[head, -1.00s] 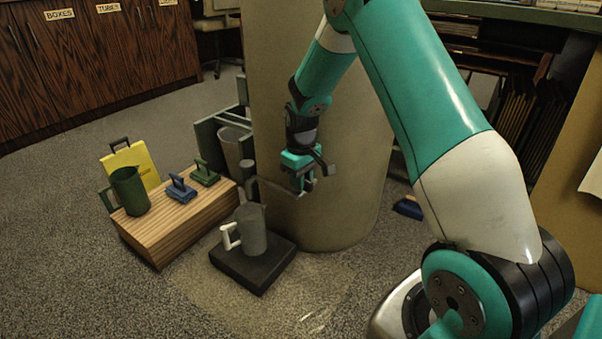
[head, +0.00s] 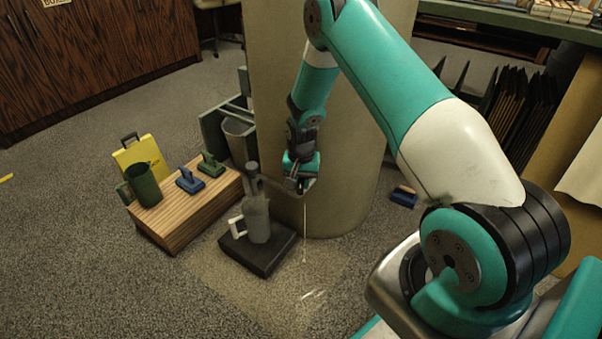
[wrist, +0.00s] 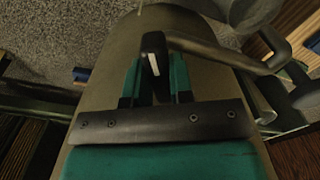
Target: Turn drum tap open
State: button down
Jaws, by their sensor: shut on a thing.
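The big tan drum (head: 345,190) stands behind my gripper. Its grey tap pipe (wrist: 225,54) runs to an upright end above a grey jug (head: 258,222) with a white handle. My gripper (head: 298,184) is low at the drum's front, beside the pipe. In the wrist view its fingers (wrist: 155,82) are shut on the dark tap lever (wrist: 153,45), which has a white mark. A thin pale vertical line shows below my gripper, right of the jug; it looks like a trickle, but I cannot be sure. The jug's inside is hidden.
The jug stands on a black block (head: 262,257). Left is a wooden box (head: 190,222) with a green mug (head: 148,186) and blue and green stamp-like tools. A grey bin (head: 238,140) stands behind. A blue brush-like item (head: 404,197) lies right. The front floor is open, with a shiny patch.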

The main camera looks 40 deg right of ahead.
aim_at(302, 180)
jog(key=m+p, duration=0.3)
jog(key=m, duration=0.2)
jog(key=shift+m, duration=0.4)
jog(key=shift+d, duration=0.1)
jog(key=c, duration=1)
grip_release()
notch_tip(302, 180, up, 18)
jog(key=p, duration=0.5)
jog(key=shift+f+p, duration=0.25)
jog(key=shift+p, duration=0.1)
